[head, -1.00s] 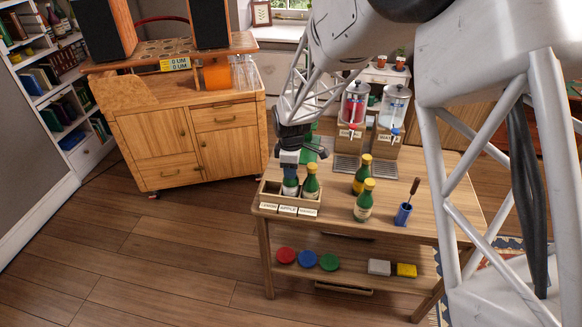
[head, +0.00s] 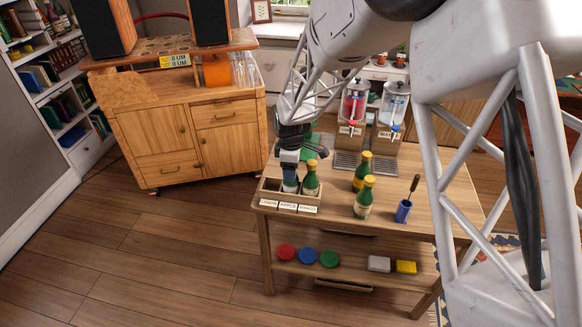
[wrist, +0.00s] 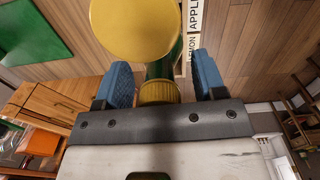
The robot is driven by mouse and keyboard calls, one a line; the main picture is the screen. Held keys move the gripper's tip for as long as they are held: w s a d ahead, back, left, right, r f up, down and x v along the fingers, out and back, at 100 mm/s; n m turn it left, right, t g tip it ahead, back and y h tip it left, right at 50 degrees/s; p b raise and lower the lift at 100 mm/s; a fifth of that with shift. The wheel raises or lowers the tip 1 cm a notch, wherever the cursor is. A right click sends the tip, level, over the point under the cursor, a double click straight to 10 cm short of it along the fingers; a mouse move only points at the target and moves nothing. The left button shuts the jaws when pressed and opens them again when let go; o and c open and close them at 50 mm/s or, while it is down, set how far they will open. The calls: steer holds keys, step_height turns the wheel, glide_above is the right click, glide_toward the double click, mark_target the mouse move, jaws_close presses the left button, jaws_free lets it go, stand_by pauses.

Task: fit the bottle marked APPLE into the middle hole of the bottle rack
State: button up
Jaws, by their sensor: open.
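The bottle rack (head: 262,195) is a wooden box at the front left of the table, with white name cards along its front. A green bottle (head: 290,185) stands upright in its middle hole, above the APPLE card (head: 288,206); its own label is too small to read. My gripper (head: 289,165) is over it. In the wrist view, the open blue fingers (wrist: 162,80) are on either side of a yellow-capped bottle (wrist: 158,92). Another green bottle (head: 311,181) is in the rack's right hole. The left hole looks empty.
Two more yellow-capped bottles (head: 363,198) (head: 361,172) stand right of the rack. Two drink dispensers (head: 353,108) (head: 391,115) stand behind.

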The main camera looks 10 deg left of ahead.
steer(key=shift+r, duration=0.1)
step_height(320, 180, up, 7)
steer(key=shift+r, duration=0.35)
stand_by(0.3)
stand_by(0.8)
steer(key=shift+d+r, duration=0.1)
steer(key=shift+d, duration=0.05)
steer(key=s+d+r+m+t, duration=0.1)
steer(key=s+d+r+m, duration=0.5)
steer(key=d, duration=0.4)
steer(key=s+d+r+m, duration=0.3)
steer(key=s+d+r, duration=0.5)
steer(key=d+r, duration=0.15)
steer(key=s+d+m, duration=0.5)
steer(key=s+d, duration=0.1)
steer(key=s, duration=0.4)
steer(key=s+d+r+m+t, duration=0.1)
steer(key=s+d+m, duration=0.3)
steer(key=s, duration=0.7)
steer(key=d, duration=0.2)
steer(key=shift+s+d+r+m+t, duration=0.25)
steer(key=shift+d+r+m+t, duration=0.05)
steer(key=shift+m, duration=0.1)
